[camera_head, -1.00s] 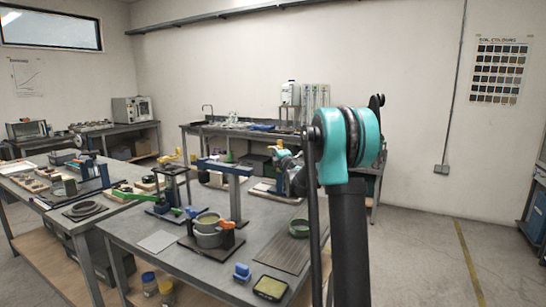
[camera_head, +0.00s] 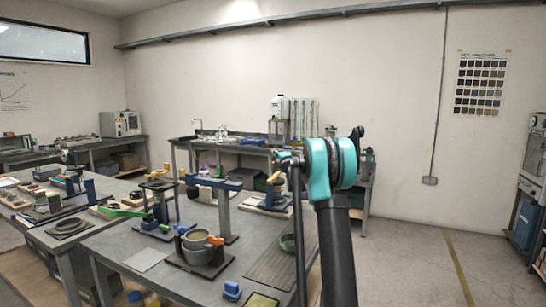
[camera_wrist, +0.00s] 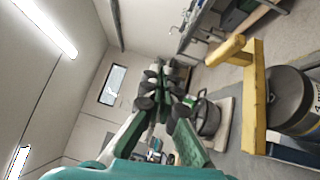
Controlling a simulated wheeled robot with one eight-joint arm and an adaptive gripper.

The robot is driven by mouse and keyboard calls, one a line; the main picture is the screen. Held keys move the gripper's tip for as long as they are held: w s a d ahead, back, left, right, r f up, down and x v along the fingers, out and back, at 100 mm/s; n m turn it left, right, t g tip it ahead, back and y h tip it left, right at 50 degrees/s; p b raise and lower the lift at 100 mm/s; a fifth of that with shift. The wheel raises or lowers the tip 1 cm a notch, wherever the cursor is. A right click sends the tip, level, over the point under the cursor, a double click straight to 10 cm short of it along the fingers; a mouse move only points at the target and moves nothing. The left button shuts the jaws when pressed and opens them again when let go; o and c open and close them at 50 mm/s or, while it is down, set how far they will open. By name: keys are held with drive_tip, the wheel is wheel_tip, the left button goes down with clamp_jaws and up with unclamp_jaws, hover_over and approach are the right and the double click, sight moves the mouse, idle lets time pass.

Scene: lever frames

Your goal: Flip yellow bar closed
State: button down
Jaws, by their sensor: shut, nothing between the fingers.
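The yellow bar (camera_wrist: 254,95) is large at the right of the wrist view, with a thick yellow handle (camera_wrist: 225,50) sticking out from one end. It lies beside a dark round cylinder (camera_wrist: 290,98). My gripper (camera_wrist: 165,88) has green fingers with dark pads; it is shut and empty, apart from the bar in the picture. In the head view my teal arm joint hides most of the gripper. A small yellow part (camera_head: 273,178) shows beside my arm there; I cannot tell whether it is the same bar.
A blue block (camera_head: 232,290) lies near the front. A sink bench (camera_head: 215,146) stands along the back wall.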

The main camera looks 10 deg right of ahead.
drive_tip(key=shift+w+d+f+m+g, duration=0.7)
drive_tip(key=shift+w+d+g, duration=0.05)
drive_tip(key=shift+w, duration=0.3)
drive_tip(key=shift+w+d+f+m+g, duration=0.7)
drive_tip(key=shift+w+d, duration=0.1)
drive_tip(key=shift+w, duration=0.25)
drive_tip(key=shift+w+d+f+m+g, duration=0.65)
drive_tip(key=shift+w+d+m+g, duration=0.1)
drive_tip(key=shift+w, duration=0.3)
drive_tip(key=shift+w+d+f, duration=0.3)
drive_tip(key=shift+w+f, duration=0.15)
drive_tip(key=shift+f, duration=0.2)
